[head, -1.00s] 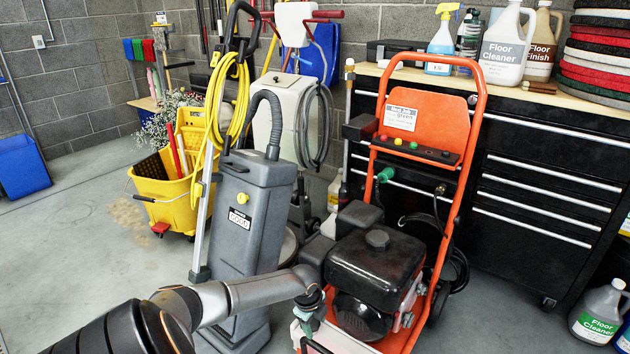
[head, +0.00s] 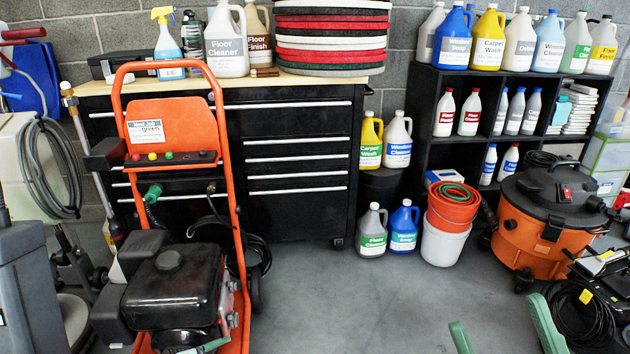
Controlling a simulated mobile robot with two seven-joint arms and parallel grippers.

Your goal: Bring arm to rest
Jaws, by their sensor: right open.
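My right gripper (head: 502,336) shows at the bottom edge of the head view, right of centre. Its two green fingers stand wide apart, with only bare floor between them. Its palm and the rest of its arm are below the picture. I see no object held in it. My left gripper cannot be made out. The stack of red, black and white buffer pads (head: 331,38) lies on the wooden top of the black tool cabinet (head: 296,225), well away from my right gripper.
An orange pressure washer (head: 170,275) stands at left. An orange shop vacuum (head: 548,225) and a black coiled cord (head: 585,315) are at right, close to the fingers. Jugs and a bucket (head: 443,244) stand on the floor before the shelf. The middle floor is clear.

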